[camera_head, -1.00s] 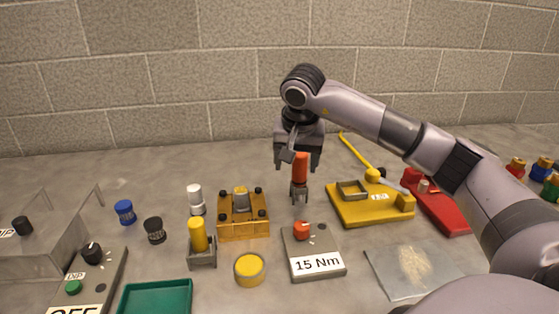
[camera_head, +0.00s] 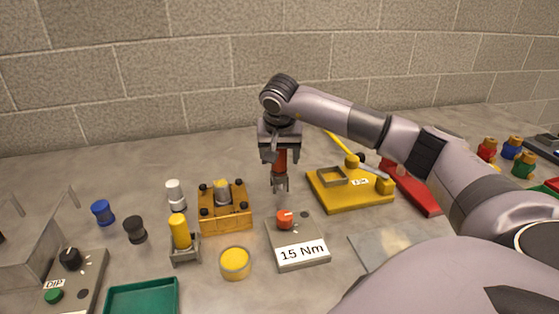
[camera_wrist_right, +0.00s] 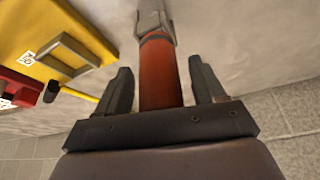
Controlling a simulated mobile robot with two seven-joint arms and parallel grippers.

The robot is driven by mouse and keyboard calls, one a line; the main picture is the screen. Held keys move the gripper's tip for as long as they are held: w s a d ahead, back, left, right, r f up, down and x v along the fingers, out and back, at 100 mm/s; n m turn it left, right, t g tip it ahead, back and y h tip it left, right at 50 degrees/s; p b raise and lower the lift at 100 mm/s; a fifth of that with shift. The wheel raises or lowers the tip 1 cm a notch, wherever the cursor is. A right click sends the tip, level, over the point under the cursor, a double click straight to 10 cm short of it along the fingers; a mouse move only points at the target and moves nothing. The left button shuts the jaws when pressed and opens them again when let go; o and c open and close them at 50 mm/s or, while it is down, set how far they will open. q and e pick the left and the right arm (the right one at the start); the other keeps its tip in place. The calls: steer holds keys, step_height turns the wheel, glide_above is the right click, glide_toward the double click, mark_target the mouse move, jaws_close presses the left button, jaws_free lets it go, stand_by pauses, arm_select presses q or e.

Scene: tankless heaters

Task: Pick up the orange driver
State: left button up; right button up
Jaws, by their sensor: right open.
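The orange driver (camera_head: 281,161) has an orange-red handle and a grey lower part, and it stands upright behind the 15 Nm box. My right gripper (camera_head: 280,151) points down over its top. In the right wrist view, the orange handle (camera_wrist_right: 160,75) runs between the two dark fingers of the gripper (camera_wrist_right: 160,68), with a visible gap on each side. The gripper is open around the handle and not closed on it. The upper end of the handle is hidden by the gripper. My left gripper is not in view.
The 15 Nm box (camera_head: 302,252) with an orange knob stands in front of the driver. A wooden-coloured block (camera_head: 226,220) is at left. A yellow base (camera_head: 350,200) with a lever is at right, beside a red base (camera_head: 415,190). Bare table lies behind the driver.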

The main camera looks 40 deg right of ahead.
steer(key=c, duration=1.1)
steer(key=shift+o, duration=0.2)
steer(key=shift+r, duration=0.1)
